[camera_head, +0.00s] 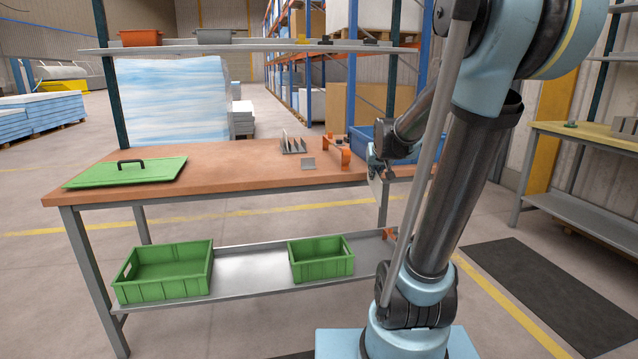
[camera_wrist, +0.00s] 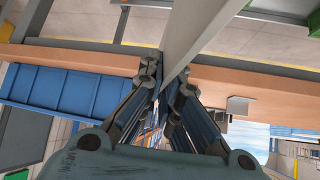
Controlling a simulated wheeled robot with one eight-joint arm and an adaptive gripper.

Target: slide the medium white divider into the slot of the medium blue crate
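My gripper (camera_head: 377,168) is near the right end of the workbench, low beside its front edge. It is shut on a thin white divider (camera_head: 376,187), which hangs down from the fingers. In the wrist view the divider (camera_wrist: 195,28) stands between the two fingertips (camera_wrist: 166,85) and runs out past the top of the picture. A blue crate (camera_head: 360,138) is at the back right of the bench, partly hidden by my arm. It also shows in the wrist view (camera_wrist: 72,95), at left, apart from the divider. Its slot cannot be seen.
Two green crates (camera_head: 165,290) (camera_head: 322,268) stand on the lower shelf. The bench middle is clear.

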